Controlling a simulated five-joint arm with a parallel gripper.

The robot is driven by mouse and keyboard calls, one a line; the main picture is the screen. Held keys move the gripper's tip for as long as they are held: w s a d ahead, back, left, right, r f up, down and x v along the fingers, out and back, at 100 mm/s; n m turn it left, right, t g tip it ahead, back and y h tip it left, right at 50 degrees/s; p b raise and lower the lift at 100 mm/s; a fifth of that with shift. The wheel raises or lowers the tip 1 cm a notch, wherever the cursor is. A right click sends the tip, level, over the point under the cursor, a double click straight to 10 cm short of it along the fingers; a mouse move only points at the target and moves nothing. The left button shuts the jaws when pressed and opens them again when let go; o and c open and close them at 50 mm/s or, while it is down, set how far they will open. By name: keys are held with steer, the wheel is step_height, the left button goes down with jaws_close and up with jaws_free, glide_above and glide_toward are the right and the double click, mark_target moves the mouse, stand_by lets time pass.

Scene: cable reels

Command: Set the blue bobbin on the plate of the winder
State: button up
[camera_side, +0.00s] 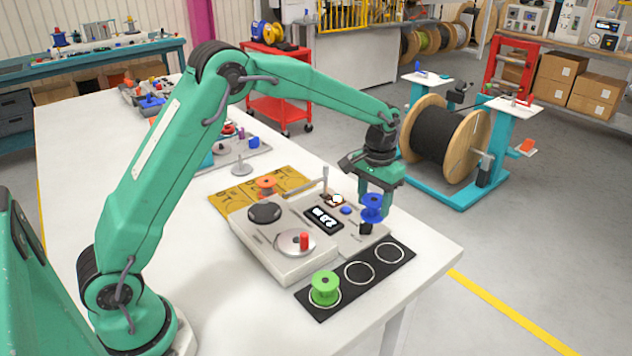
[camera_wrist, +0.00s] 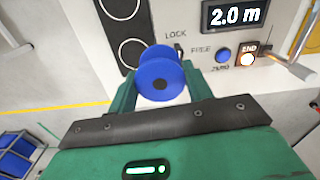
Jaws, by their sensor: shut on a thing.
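The blue bobbin (camera_side: 372,203) is held upright between the fingers of my gripper (camera_side: 374,208), which is shut on it. In the side view it appears above the right end of the winder (camera_side: 284,262), near the control panel. In the wrist view the blue bobbin (camera_wrist: 162,72) sits between the green fingers of my gripper (camera_wrist: 163,84). The winder's plate (camera_side: 292,242) is a silver disc with a red peg, left of the bobbin in the side view. The plate does not show in the wrist view.
A green bobbin (camera_side: 325,289) stands on the front ring of a black strip (camera_side: 378,273); the other two rings are empty. An orange bobbin (camera_side: 266,186) stands on a yellow mat (camera_side: 226,202) behind the winder. The winder's display (camera_wrist: 236,13) reads 2.0 m. A thin metal arm (camera_side: 325,178) rises behind the panel.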

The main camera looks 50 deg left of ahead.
steer(key=s+a+r+n, duration=0.1)
steer(key=s+a+n, duration=0.1)
steer(key=s+a, duration=0.6)
steer(key=s+a+r+n, duration=0.2)
steer(key=s+a, duration=0.6)
steer(key=a, duration=0.5)
steer(key=shift+s+a+r+n, duration=0.2)
steer(key=shift+a+n, duration=0.05)
steer(key=shift+n, duration=0.25)
steer(key=shift+f, duration=2.35)
steer(key=shift+f, duration=0.2)
steer(key=shift+f, duration=1)
steer(key=o, duration=1)
steer(key=shift+o, duration=0.2)
